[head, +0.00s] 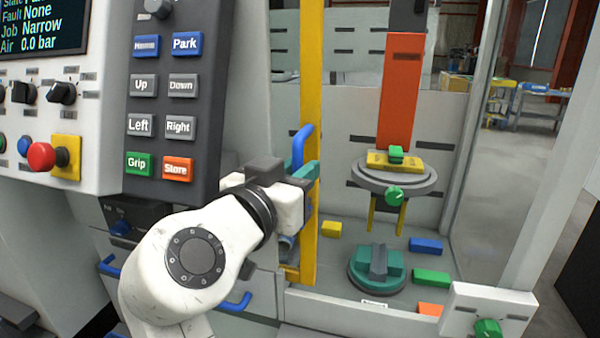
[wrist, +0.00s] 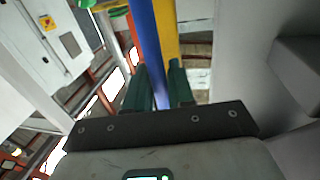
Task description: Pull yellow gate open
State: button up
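The yellow gate (head: 310,110) is a tall upright yellow frame at the left side of the loader's opening. A blue handle (head: 298,148) stands out from its left side. My gripper (head: 303,172) is at the lower part of this handle, with its teal fingers around it. In the wrist view the blue handle (wrist: 146,40) runs down between the two dark green fingers (wrist: 160,90), which are close together on it. A yellow gate bar (wrist: 168,30) shows just beside and behind the handle. The wrist hides the handle's lower end.
A control panel (head: 183,85) with buttons and a red knob (head: 40,156) stands left of my arm. Inside the loader are an orange column (head: 402,90), a round green-topped fixture (head: 376,272) and small coloured blocks. A white post (head: 560,190) bounds the right side.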

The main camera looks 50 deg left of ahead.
jog(key=shift+o, duration=1.2)
jog(key=b+v, duration=0.1)
jog(key=v, duration=0.9)
jog(key=shift+s+d+b, duration=0.15)
jog(key=shift+s+b, duration=0.15)
jog(key=shift+s, duration=0.05)
